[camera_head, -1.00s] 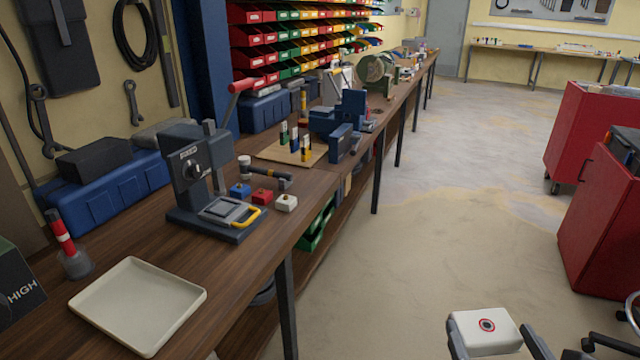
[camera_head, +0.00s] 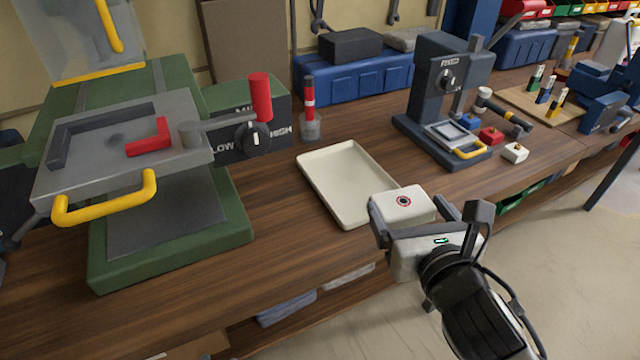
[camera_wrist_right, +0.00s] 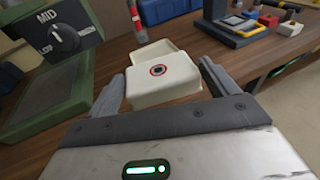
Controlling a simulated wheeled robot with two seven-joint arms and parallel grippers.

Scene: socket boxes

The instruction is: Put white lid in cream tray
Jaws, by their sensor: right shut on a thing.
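The white lid (camera_head: 403,203), a white block with a red-and-black ring mark on top, is held between the fingers of my right gripper (camera_head: 410,214). In the right wrist view the lid (camera_wrist_right: 161,88) sits between the two grey fingers (camera_wrist_right: 164,80). The cream tray (camera_head: 345,180) is a shallow, empty-looking tray on the wooden bench. The lid is at the tray's near right corner in the head view and hides part of it. In the wrist view the tray (camera_wrist_right: 154,54) shows just beyond the lid. My left gripper is not in view.
A green press (camera_head: 170,240) with a yellow handle stands left of the tray. A dark press (camera_head: 445,95) and small blue, red and white blocks are to the right. Bare bench lies in front of the tray.

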